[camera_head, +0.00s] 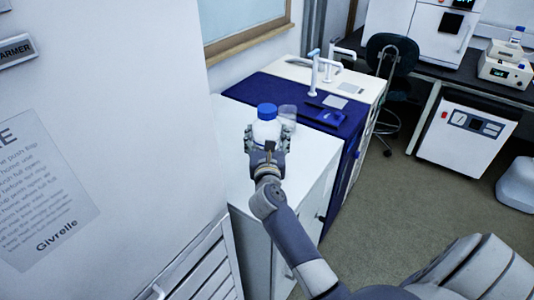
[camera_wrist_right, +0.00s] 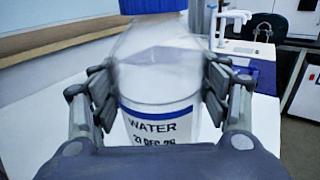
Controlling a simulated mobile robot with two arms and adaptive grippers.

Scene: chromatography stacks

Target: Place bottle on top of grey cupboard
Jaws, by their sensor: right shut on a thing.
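The bottle (camera_head: 266,129) has a blue cap and a whitish body. It stands about upright over the pale grey top of the cupboard (camera_head: 313,152). In the right wrist view its label (camera_wrist_right: 152,126) reads WATER, and the upper part looks translucent and blurred. My right gripper (camera_head: 267,140) is shut on the bottle, with fingers on both sides. The bottle's lower part is hidden behind the gripper, so I cannot tell whether its base touches the cupboard top. My left gripper is not in view.
A clear container (camera_head: 288,112) is just right of the bottle. Behind is a blue-and-white sink unit (camera_head: 355,122) with white taps (camera_head: 314,72). A large white panel with a notice (camera_head: 40,190) stands close on the left. The cupboard top nearer me is partly bare.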

